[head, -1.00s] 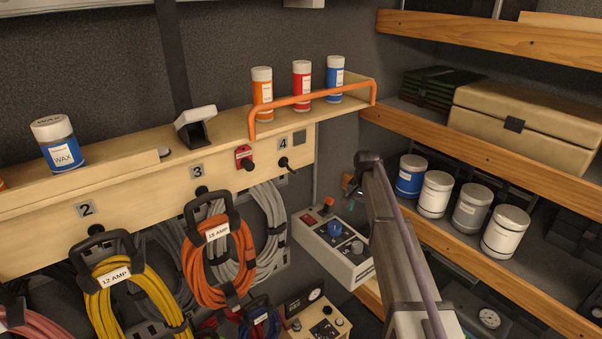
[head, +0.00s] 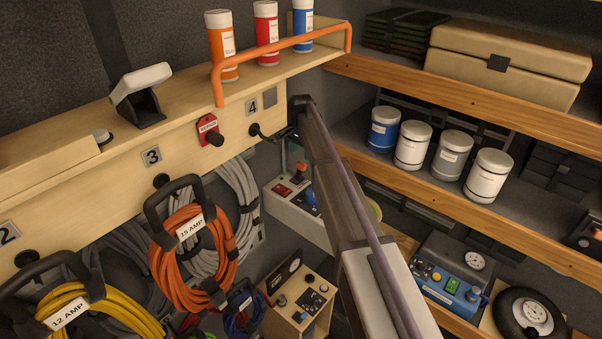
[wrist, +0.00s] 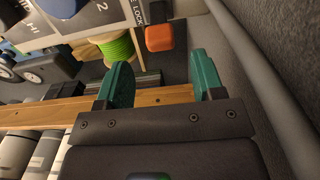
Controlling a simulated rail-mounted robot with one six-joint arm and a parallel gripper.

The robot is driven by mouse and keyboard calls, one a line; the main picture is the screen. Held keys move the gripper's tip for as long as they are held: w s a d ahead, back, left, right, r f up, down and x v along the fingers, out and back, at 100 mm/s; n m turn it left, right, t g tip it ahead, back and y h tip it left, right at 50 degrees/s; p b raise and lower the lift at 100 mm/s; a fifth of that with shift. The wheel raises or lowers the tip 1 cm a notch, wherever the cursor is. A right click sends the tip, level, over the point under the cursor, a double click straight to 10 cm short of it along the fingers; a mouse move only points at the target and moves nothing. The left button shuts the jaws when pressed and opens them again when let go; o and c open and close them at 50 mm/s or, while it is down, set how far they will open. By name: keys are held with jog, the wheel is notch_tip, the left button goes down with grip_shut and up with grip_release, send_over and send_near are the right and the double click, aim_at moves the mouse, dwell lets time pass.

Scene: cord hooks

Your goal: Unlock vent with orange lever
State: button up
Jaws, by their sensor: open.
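The orange lever (head: 300,169) stands at the back of a grey control box (head: 287,213) in the head view. In the wrist view the orange lever tip (wrist: 159,38) lies beyond the fingertips, beside a panel (wrist: 108,18) lettered "LOCK". My gripper (wrist: 163,72) is open, with its two teal fingers apart and nothing between them. The lever shows in line with the gap between the fingers, and a space seems to separate them. In the head view my arm hides most of the gripper and part of the box. I cannot make out the vent itself.
A wooden hook board (head: 190,150) with coiled cords, including an orange coil (head: 193,255), is left of the box. Wooden shelves (head: 440,85) with cans stand right. A grey pipe (wrist: 268,85) runs close to my gripper's right side. A green spool (wrist: 105,48) sits beyond.

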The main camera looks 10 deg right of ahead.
aim_at(302, 163)
notch_tip(302, 163, down, 6)
jog(key=b, duration=0.4)
jog(key=shift+f, duration=0.1)
jog(key=shift+r, duration=0.2)
grip_shut()
